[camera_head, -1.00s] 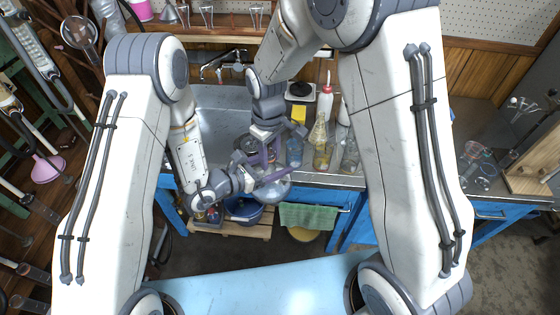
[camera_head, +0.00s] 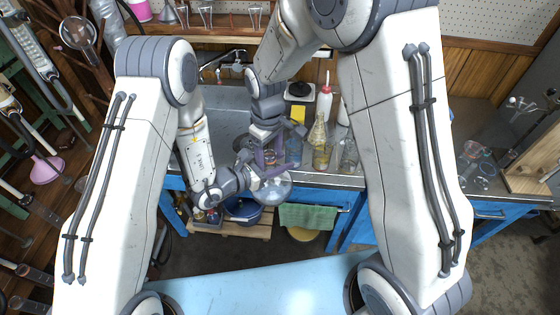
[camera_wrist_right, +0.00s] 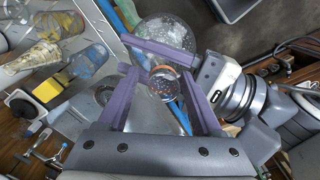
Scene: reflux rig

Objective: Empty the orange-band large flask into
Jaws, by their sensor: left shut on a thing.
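A large round clear glass flask (camera_head: 272,190) is held in front of the bench edge. It also shows at the top of the right wrist view (camera_wrist_right: 172,32). My left gripper (camera_head: 268,175) is shut on the flask, with a purple finger across the glass in the right wrist view. My right gripper (camera_wrist_right: 160,84) is open close to the flask, its purple fingers apart. A smaller round glass shape (camera_wrist_right: 163,84) shows between them, with gaps at both sides; I cannot tell whether it is part of the flask.
A metal sink (camera_head: 225,97) lies behind the arms. A wash bottle (camera_head: 325,103) and several glass flasks stand on the bench at the right. A blue tub (camera_head: 244,210) sits low on a wooden pallet. A green towel (camera_head: 308,217) hangs from the bench front.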

